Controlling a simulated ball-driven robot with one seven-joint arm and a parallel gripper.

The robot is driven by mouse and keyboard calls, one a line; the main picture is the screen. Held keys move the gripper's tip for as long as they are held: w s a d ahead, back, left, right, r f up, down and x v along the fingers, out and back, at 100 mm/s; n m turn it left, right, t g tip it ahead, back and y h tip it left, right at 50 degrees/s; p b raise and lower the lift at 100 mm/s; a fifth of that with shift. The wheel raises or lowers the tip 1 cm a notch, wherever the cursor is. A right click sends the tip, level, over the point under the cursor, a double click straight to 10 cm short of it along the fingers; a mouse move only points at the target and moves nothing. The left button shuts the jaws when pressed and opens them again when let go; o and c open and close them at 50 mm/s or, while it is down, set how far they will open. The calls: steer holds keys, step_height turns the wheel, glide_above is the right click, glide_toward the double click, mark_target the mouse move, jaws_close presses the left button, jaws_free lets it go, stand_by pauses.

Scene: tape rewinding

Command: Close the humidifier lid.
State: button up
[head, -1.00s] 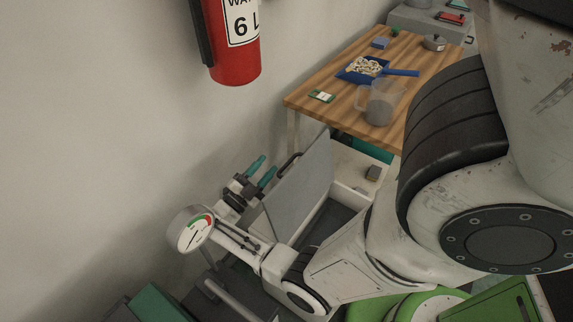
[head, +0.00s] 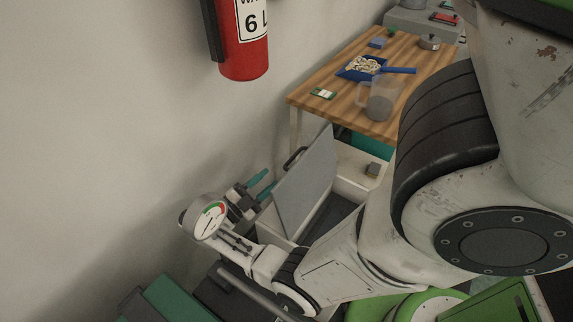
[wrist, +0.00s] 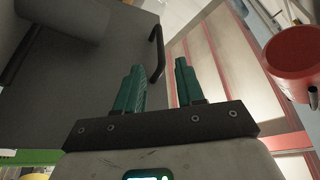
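The humidifier is a pale open box (head: 350,185) below the wooden table, with its grey lid (head: 306,182) raised steeply. A dark handle (head: 292,158) sits on the lid's wall-side edge. My gripper (head: 262,184) is on the wall side of the lid, with its two teal fingers pointing up and right. In the wrist view the fingers (wrist: 160,82) are spread with a gap between them. The dark lid panel (wrist: 85,75) fills the left, and its black handle (wrist: 157,52) appears in line with the gap, beyond the fingers. I cannot tell any contact.
The wooden table (head: 335,78) behind holds a blue dustpan (head: 352,74), a clear jug (head: 379,100) and small items. A red fire extinguisher (head: 240,45) hangs on the wall at left.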

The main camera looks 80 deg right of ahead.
mark_target(287, 163)
steer(key=p+x, duration=0.3)
steer(key=x, duration=0.7)
steer(key=shift+s+a+r, duration=0.1)
steer(key=shift+r, duration=0.05)
steer(key=shift+c, duration=0.5)
jaws_close()
